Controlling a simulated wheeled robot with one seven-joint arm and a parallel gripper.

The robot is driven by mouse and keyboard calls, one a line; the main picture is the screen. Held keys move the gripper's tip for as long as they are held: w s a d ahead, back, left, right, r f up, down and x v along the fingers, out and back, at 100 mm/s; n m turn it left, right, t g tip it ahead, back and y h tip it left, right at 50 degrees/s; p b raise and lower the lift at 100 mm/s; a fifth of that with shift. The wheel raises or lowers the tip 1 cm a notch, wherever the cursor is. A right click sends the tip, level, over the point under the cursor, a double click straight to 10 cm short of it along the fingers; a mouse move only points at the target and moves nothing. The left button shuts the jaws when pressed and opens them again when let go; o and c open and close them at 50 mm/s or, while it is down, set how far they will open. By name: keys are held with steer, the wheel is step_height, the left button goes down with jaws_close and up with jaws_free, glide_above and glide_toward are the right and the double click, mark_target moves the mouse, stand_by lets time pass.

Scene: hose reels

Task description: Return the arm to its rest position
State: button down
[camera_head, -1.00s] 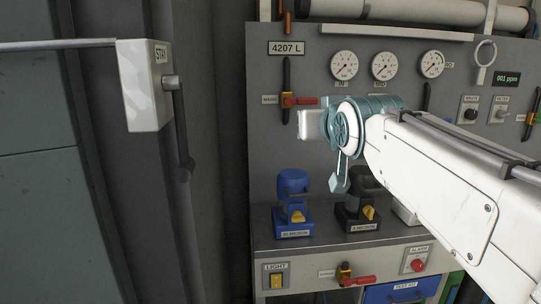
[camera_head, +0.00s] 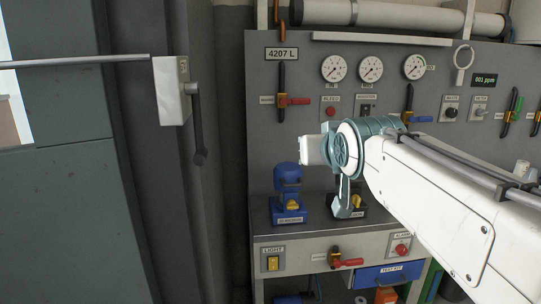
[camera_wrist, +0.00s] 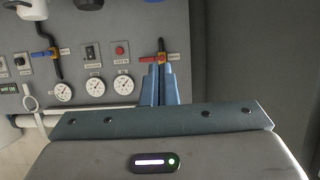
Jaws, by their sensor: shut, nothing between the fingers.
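My white arm (camera_head: 445,190) with its teal joint (camera_head: 348,150) reaches in from the right in the head view, in front of the grey panel (camera_head: 262,120). In the wrist view, my gripper (camera_wrist: 158,68) shows as two blue-grey fingers standing close together, shut and empty. The panel appears upside down there. The fingertips overlap the area by the red-handled valve (camera_wrist: 158,58) in that picture; I cannot tell the distance, and no contact is clear. The fingers are not clearly visible in the head view.
A blue filter unit (camera_head: 288,190) and a dark one, partly covered by my arm, stand on the ledge. Round gauges (camera_head: 334,68) line the panel. At left, a white box (camera_head: 170,92) with a dark lever (camera_head: 198,130) juts out beside the dark door. An open blue drawer (camera_head: 392,274) sits low.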

steer(key=s+d+f+g+p, duration=0.2)
steer(key=s+f+g+p, duration=0.3)
steer(key=s+f, duration=0.3)
steer(key=s+d+f+m+g+h+p, duration=0.1)
steer(key=s+d+f+g+p, duration=0.2)
steer(key=s, duration=0.9)
step_height(320, 180, down, 5)
steer(key=g+p, duration=0.3)
steer(key=p, duration=0.1)
steer(key=shift+s+r+p, duration=0.15)
steer(key=shift+s+p, duration=0.05)
steer(key=shift+p, duration=0.1)
